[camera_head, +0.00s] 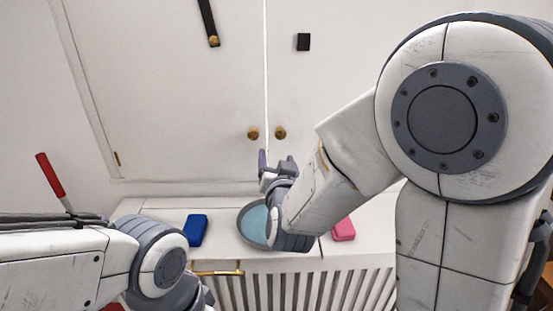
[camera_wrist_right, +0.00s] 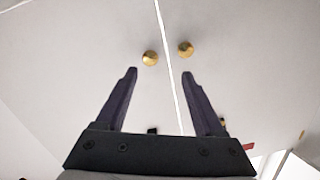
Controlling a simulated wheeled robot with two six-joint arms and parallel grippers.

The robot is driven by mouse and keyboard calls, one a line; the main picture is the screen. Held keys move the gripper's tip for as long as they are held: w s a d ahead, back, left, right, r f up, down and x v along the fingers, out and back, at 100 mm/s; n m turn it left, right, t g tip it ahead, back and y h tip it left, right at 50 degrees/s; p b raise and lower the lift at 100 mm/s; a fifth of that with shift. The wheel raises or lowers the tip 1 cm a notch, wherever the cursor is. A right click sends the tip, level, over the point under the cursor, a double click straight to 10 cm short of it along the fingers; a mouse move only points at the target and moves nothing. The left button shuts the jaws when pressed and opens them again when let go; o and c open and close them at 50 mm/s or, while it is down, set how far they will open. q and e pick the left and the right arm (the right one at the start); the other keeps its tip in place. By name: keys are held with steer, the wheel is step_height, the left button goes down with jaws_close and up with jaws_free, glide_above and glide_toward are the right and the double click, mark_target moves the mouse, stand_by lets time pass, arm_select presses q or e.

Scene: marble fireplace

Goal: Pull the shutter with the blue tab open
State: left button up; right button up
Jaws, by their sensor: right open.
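Two white shutters meet at a bright vertical seam: the left shutter (camera_head: 165,100) and the right shutter (camera_head: 325,85). Both look shut. Brass knobs flank the seam, left (camera_head: 253,133) and right (camera_head: 280,133); the wrist view shows the left knob (camera_wrist_right: 150,58) and right knob (camera_wrist_right: 185,48) too. A blue tab (camera_head: 197,230) lies on the white ledge below the left shutter, a pink tab (camera_head: 344,229) below the right one. My right gripper (camera_head: 277,160) is open and empty, just below the knobs; in the wrist view its fingertips (camera_wrist_right: 160,73) point toward them. My left gripper is out of frame.
A blue-lined round bowl (camera_head: 252,222) sits on the ledge (camera_head: 225,203), partly hidden by my right wrist. A slatted grille (camera_head: 300,288) is below. A red-handled tool (camera_head: 50,175) stands at left. A black strip (camera_head: 208,22) and black square (camera_head: 303,42) are on the shutters.

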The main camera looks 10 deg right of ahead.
mark_target(281, 135)
arm_select(q)
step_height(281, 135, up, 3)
steer(key=p, duration=0.4)
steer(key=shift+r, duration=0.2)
arm_select(e)
steer(key=shift+m+t+h, duration=0.3)
steer(key=shift+h, duration=0.2)
steer(key=w+d, duration=0.1)
steer(key=w, duration=0.2)
steer(key=w+d, duration=0.1)
steer(key=w, duration=0.3)
steer(key=w+d, duration=0.1)
steer(key=w, duration=0.2)
steer(key=shift+w+d, duration=0.25)
steer(key=shift+d, duration=0.05)
jaws_close()
